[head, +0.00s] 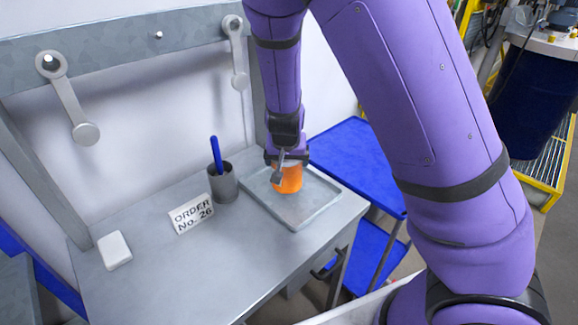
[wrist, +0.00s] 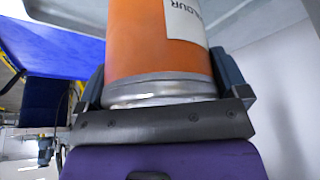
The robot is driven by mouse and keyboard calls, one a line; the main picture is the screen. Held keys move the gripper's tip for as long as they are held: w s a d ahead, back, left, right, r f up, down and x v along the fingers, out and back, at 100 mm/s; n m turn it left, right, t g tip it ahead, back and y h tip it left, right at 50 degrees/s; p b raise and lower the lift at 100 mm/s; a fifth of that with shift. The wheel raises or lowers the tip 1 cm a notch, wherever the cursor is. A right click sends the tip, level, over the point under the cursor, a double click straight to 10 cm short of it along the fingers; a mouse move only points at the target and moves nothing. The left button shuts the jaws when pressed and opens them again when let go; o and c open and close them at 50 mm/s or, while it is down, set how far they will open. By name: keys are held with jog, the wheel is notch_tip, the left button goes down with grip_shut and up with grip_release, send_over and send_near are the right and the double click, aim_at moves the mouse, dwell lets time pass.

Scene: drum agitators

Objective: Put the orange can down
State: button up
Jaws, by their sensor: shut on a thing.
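The orange can (head: 289,180) is at the metal tray (head: 297,217) on the right part of the grey bench. In the wrist view the can (wrist: 150,50) fills the middle, with a silver rim and a pale label. My gripper (head: 287,158) is above the tray and shut on the can; its fingers (wrist: 165,95) lie on both sides of the can near the rim. The can looks upright. I cannot tell whether its base touches the tray.
Left of the tray stand a grey cup (head: 223,186) with a blue pen and an order card (head: 191,214). A white block (head: 114,250) lies at the bench's left. A blue cart (head: 358,160) stands to the right. The bench front is clear.

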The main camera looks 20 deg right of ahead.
jog(key=shift+w+d+f, duration=0.1)
jog(key=shift+w+d, duration=0.45)
jog(key=shift+w, duration=0.05)
jog(key=shift+f, duration=1.7)
jog(key=shift+f, duration=0.1)
jog(key=o, duration=0.9)
jog(key=shift+v, duration=6.05)
